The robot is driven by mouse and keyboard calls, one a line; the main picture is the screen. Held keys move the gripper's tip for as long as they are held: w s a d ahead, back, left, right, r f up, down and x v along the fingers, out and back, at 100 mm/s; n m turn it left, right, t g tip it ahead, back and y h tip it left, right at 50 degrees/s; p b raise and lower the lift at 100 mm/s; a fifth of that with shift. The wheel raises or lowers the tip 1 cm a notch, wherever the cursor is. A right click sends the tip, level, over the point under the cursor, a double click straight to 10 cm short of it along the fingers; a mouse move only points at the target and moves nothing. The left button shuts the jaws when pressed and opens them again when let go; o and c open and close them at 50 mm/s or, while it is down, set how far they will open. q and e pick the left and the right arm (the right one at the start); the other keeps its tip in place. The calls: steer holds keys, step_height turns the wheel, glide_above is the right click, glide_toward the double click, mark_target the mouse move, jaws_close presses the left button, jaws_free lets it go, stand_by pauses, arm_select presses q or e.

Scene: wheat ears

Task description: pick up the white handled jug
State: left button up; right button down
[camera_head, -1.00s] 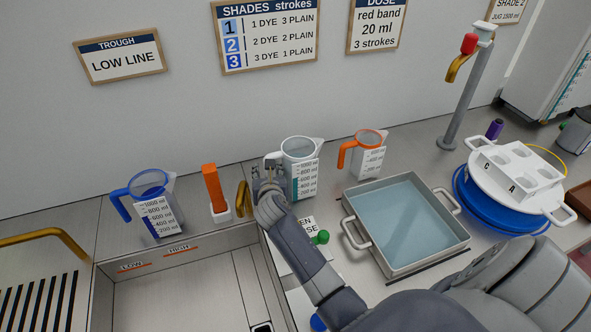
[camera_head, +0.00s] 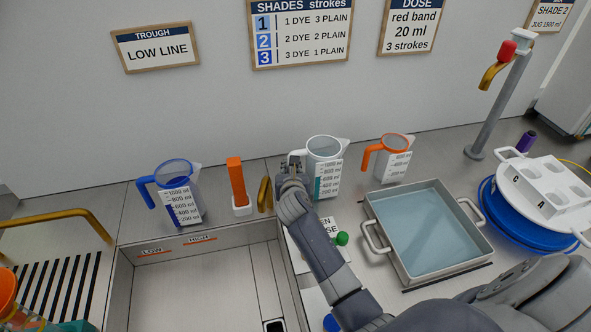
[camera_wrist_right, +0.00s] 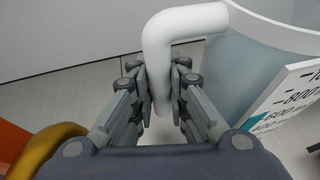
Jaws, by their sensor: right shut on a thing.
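The white handled jug (camera_head: 325,166) stands on the counter behind the sink, with a white rim and a scale on its side. In the right wrist view its white handle (camera_wrist_right: 160,60) runs down between the fingers, and its scaled body (camera_wrist_right: 285,95) is at the right. My right gripper (camera_head: 293,167) is at the jug's left side. In the right wrist view my right gripper (camera_wrist_right: 160,90) is shut on the handle. I cannot tell whether the jug's base is clear of the counter. My left gripper is not in view.
A blue handled jug (camera_head: 178,195) and an orange handled jug (camera_head: 392,160) stand to either side. An orange-handled tool (camera_head: 237,184) and a brass spout (camera_head: 265,194) are just left of the gripper. A tray of liquid (camera_head: 470,252) is at the right, the sink (camera_head: 190,285) in front.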

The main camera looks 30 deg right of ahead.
steer(key=shift+w+r+b, duration=0.1)
steer(key=shift+r+b, duration=0.2)
steer(key=shift+r, duration=4.75)
